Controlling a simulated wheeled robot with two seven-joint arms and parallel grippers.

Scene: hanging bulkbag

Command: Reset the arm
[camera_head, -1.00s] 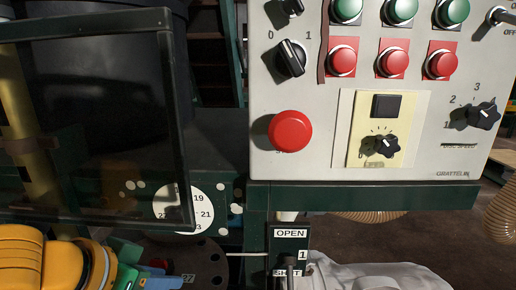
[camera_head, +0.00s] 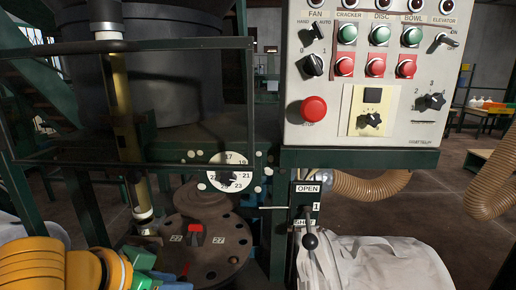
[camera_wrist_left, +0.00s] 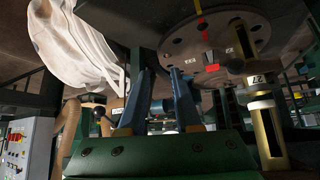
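My left arm (camera_head: 60,268) is yellow and comes in at the lower left of the head view. Its gripper (camera_head: 172,282) shows there only in part, with a blue finger at the bottom edge, left of the lever. In the left wrist view the gripper (camera_wrist_left: 162,72) has its two blue fingers apart, with nothing held between them. The lever (camera_head: 310,242) with a dark ball knob stands below the OPEN/SHUT plate (camera_head: 307,189), clear of the gripper. My right gripper is not in view.
A control panel (camera_head: 400,105) with buttons and knobs fills the upper right. A round disc (camera_head: 210,258) with a red block lies near my left gripper. A dark framed guard (camera_head: 190,163) stands behind it. A white bulk bag (camera_head: 375,265) is at the lower right.

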